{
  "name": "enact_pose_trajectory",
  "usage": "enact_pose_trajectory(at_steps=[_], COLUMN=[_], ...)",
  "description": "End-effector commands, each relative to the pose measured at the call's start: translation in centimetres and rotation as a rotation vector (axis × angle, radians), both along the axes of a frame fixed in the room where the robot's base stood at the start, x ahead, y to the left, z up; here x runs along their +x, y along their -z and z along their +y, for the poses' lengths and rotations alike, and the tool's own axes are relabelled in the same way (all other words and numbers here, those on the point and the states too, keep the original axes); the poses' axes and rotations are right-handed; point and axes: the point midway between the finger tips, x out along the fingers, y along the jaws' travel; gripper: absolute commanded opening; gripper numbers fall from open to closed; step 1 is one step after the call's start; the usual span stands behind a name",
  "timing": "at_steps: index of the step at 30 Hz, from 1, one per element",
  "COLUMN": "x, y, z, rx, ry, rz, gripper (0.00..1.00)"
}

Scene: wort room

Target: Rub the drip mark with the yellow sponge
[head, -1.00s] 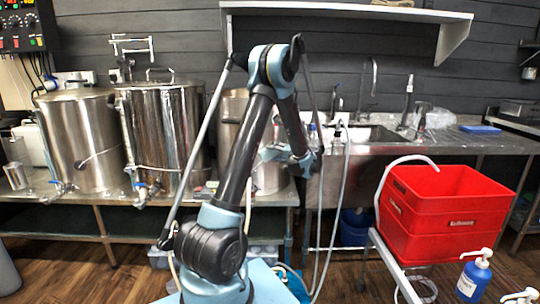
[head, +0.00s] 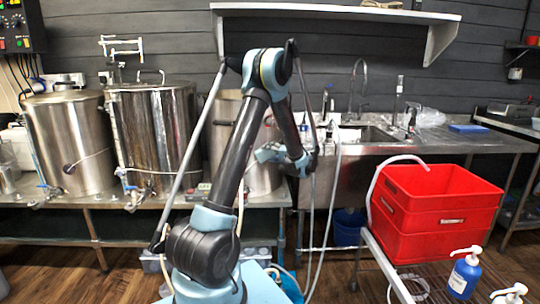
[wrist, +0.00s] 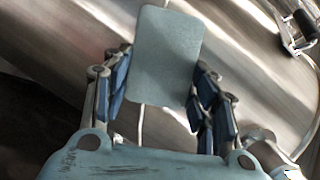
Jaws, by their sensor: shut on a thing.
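My gripper (wrist: 163,75) has its blue-padded fingers shut on the two sides of a flat blue-grey pad (wrist: 166,40) with rounded corners. The pad looks blue-grey, not yellow, in the wrist view. Behind it is a shiny, streaked steel surface (wrist: 240,55); I cannot tell whether the pad touches it. In the head view my gripper is small, in front of the rightmost steel kettle (head: 225,110), and the held pad is not clear there. I cannot make out a drip mark or a yellow sponge in either view.
Two larger kettles (head: 68,140) (head: 158,125) stand left on a steel bench. A sink (head: 360,136) with taps is right of my arm. A red crate (head: 430,225) and pump bottles (head: 464,272) stand front right. A blue flat thing (head: 467,128) lies on the counter.

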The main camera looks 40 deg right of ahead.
Motion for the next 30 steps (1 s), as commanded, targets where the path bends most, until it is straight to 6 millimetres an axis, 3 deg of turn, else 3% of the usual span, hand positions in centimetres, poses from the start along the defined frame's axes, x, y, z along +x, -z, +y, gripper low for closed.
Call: enact_pose_trajectory(at_steps=[30], x=[1.2], y=[-0.1], z=[5.7], rx=[0.001], ry=[-0.005], rz=[0.000], gripper=[0.34])
